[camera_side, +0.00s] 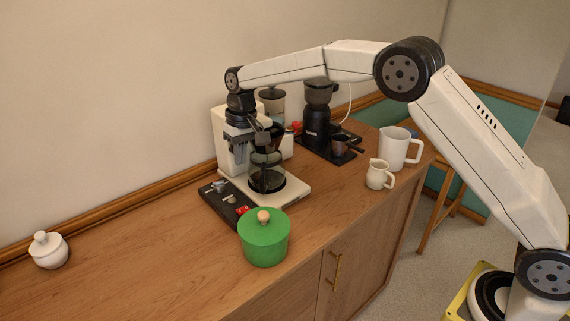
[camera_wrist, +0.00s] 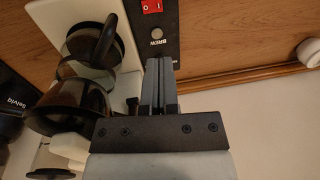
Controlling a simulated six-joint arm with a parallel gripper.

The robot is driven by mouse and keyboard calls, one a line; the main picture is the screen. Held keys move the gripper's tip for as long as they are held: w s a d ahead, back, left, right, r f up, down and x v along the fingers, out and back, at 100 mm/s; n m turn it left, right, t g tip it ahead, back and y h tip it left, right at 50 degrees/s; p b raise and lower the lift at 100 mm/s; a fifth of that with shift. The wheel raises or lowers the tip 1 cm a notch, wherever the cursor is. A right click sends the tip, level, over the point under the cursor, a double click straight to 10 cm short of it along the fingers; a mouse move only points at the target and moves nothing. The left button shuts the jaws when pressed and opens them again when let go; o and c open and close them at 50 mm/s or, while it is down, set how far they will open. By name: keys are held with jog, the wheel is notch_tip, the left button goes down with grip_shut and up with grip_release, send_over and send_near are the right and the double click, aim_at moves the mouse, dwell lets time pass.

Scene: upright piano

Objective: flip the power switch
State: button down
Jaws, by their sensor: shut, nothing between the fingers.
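The power switch (camera_wrist: 152,6) is a red rocker marked 0 and I, at the top edge of the wrist view. It sits on the coffee maker's black control panel (camera_wrist: 165,40), beside a round button labelled BREW (camera_wrist: 157,33). In the side view the red switch (camera_side: 243,210) is at the panel's front end, just behind the green pot. My gripper (camera_wrist: 159,62) is shut and empty, its tips near the BREW button in the picture and apart from the switch. In the side view my gripper (camera_side: 274,130) is high by the coffee maker (camera_side: 231,150); its exact height above the panel is unclear.
A glass carafe (camera_side: 267,178) stands in the coffee maker. A green lidded pot (camera_side: 264,240) stands close in front of the switch. A black grinder (camera_side: 318,120), white mug (camera_side: 394,148) and cream jug (camera_side: 377,175) are to the right. The counter's left is mostly clear, with a sugar bowl (camera_side: 49,252).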

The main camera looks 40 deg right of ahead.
aim_at(243, 209)
jog(key=shift+f, duration=0.15)
jog(key=f, duration=0.4)
jog(key=a+f, duration=0.1)
jog(key=f, duration=0.8)
jog(key=shift+a+f, duration=0.35)
jog(key=shift+a+f, duration=0.1)
jog(key=shift+f, duration=0.15)
jog(key=shift+d, duration=0.2)
jog(key=shift+d+r, duration=0.2)
jog(key=shift+d, duration=0.4)
jog(key=shift+r, duration=0.15)
